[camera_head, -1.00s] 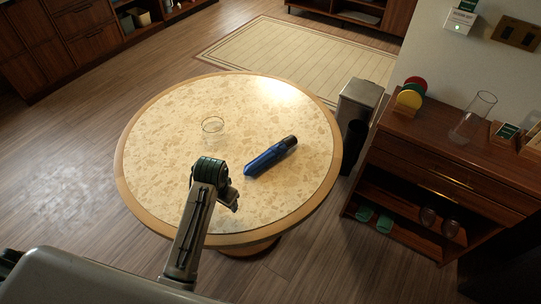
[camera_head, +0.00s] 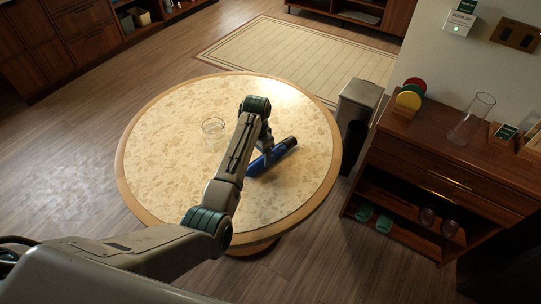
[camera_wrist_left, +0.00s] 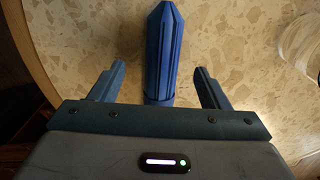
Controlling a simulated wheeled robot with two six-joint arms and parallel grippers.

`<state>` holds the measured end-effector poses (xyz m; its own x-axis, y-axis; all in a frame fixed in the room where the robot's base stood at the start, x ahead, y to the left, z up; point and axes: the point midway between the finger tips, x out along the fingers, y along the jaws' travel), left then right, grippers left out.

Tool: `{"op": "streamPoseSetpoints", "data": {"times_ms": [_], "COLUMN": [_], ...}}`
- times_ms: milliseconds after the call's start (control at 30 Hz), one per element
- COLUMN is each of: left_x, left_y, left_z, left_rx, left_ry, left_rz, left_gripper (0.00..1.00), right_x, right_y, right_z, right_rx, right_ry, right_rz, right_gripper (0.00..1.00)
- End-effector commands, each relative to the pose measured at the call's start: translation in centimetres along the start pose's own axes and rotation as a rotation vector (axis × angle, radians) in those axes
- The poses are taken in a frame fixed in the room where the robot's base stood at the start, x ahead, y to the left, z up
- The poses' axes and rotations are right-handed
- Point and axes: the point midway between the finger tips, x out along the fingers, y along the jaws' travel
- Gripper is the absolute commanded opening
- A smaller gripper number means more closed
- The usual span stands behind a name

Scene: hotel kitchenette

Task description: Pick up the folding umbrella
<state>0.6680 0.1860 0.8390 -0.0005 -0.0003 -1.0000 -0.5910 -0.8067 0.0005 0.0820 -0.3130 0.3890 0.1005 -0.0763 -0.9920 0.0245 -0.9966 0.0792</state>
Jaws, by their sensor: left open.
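The blue folding umbrella (camera_head: 283,148) lies on the round speckled table (camera_head: 165,164), its dark handle end towards the back right. My left arm reaches over the table and hides part of it in the head view. My left gripper (camera_head: 266,158) is over the umbrella. In the left wrist view the umbrella (camera_wrist_left: 162,50) runs between the two open fingers of the left gripper (camera_wrist_left: 160,80), apart from both. Whether the fingers are at its height I cannot tell. My right gripper is not in view.
A clear glass (camera_head: 212,128) stands on the table, left of my arm. A grey bin (camera_head: 358,100) and a dark cylinder (camera_head: 353,142) stand right of the table. A wooden cabinet (camera_head: 440,170) with a glass vase (camera_head: 472,118) is at the right. The table's front left is clear.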

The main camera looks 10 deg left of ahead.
Motion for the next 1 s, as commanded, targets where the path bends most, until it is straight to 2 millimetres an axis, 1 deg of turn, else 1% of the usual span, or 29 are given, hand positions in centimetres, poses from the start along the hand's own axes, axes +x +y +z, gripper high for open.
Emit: {"op": "streamPoseSetpoints", "data": {"times_ms": [167,367,400,500,600,800,867,900,967,1000], "left_x": [1.1,3.6,4.3,5.4,5.9,6.0,6.0,6.0,6.0,6.0], "left_y": [-0.1,-0.4,-0.3,-0.3,-0.4,-0.4,-0.4,-0.4,-0.4,-0.4], "left_z": [0.1,0.3,0.3,0.3,0.2,0.2,0.2,0.2,0.2,0.2], "left_rx": [-0.001,-0.001,-0.001,-0.001,-0.001,-0.001,-0.001,-0.001,-0.001,-0.001], "left_ry": [-0.001,-0.003,-0.002,-0.001,0.0,0.001,0.001,0.001,0.001,0.001], "left_rz": [0.001,0.002,0.001,0.001,0.0,-0.001,-0.001,-0.001,-0.001,-0.001], "left_gripper": [0.7,0.7,0.7,0.7,0.7,0.7,0.6,0.52,0.4,0.33], "right_x": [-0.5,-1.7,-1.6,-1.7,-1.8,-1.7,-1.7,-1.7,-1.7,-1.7], "right_y": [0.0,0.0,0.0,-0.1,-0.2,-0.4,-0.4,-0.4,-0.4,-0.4], "right_z": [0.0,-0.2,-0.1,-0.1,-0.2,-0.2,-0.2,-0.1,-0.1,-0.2], "right_rx": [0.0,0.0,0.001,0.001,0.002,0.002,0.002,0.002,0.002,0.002], "right_ry": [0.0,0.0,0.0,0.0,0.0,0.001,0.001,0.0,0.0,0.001], "right_rz": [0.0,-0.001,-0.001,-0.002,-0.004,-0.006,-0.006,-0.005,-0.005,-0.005], "right_gripper": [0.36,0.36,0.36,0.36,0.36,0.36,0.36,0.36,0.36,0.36]}}
